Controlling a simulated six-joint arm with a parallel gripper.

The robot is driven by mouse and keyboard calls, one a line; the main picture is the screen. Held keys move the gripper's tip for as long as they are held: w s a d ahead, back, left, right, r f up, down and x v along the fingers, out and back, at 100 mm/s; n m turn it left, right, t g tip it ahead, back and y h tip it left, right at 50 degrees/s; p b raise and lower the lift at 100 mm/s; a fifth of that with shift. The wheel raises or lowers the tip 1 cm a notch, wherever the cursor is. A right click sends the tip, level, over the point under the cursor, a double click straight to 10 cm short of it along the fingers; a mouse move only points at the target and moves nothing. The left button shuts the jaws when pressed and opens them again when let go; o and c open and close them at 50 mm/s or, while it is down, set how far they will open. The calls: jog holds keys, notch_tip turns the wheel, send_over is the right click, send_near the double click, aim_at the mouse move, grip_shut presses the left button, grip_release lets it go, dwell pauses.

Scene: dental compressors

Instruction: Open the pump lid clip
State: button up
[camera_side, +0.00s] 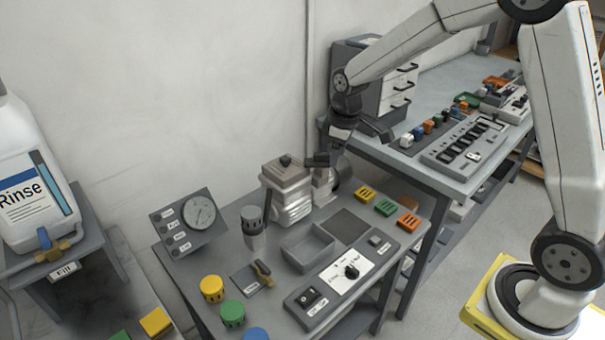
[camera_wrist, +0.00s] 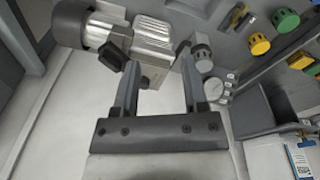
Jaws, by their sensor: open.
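The pump (camera_side: 288,192) is a ribbed silver block with a lighter top, standing at the back of the near bench. A small dark piece (camera_side: 285,160) sits on its top; I cannot tell if it is the lid clip. In the wrist view the pump (camera_wrist: 152,38) lies beyond and partly between my fingers, with a dark cylinder at its left end and a black tab (camera_wrist: 112,57) on its side. My gripper (camera_wrist: 160,58) is open, with nothing held between its fingers.
A gauge panel (camera_side: 188,222) stands left of the pump, with a grey cylinder (camera_side: 253,222) between. An empty grey tray (camera_side: 306,246), a switch panel (camera_side: 330,284) and coloured blocks (camera_side: 386,208) lie in front. The wall is close behind; a second bench (camera_side: 405,150) stands right.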

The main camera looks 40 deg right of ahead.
aim_at(322, 154)
jog(key=shift+w+d+f+n+g, duration=0.1)
jog(key=shift+w+d+n+g, duration=0.1)
jog(key=shift+w+d+n, duration=1.2)
jog(key=shift+w+d+f+n+g, duration=0.15)
jog(key=shift+w+d, duration=0.65)
jog(key=shift+w, duration=1.5)
jog(key=shift+w+d+r+n+g, duration=0.1)
jog(key=shift+w+d+n+g, duration=0.15)
jog(key=shift+w+d+n, duration=1.2)
jog(key=shift+w+a+m, duration=0.35)
jog(key=shift+w+m, duration=0.05)
jog(key=shift+m, duration=0.2)
jog(key=shift+f, duration=0.1)
jog(key=shift+f, duration=3.85)
grip_shut()
